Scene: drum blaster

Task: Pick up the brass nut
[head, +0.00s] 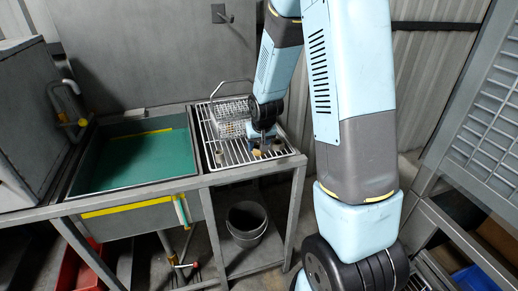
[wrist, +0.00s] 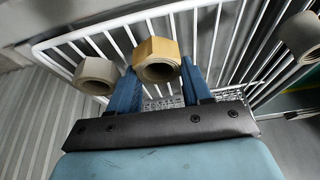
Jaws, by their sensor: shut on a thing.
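The brass nut (wrist: 153,46) is a tan-gold hexagonal ring with a round bore. In the wrist view it sits between the two blue fingers of my gripper (wrist: 158,72), which are shut on it from both sides. In the head view the nut (head: 256,153) is a small yellowish spot below my gripper (head: 262,146), over the white wire rack (head: 238,174). My wrist partly hides the fingers there. I cannot tell whether the nut touches the rack or is just above it.
A grey ring (wrist: 95,75) is close left of my gripper, and another (wrist: 300,36) is at the right. A wire mesh basket (head: 231,117) stands behind on the rack. A green-floored sink (head: 135,160) is left. A bucket (head: 246,222) sits below.

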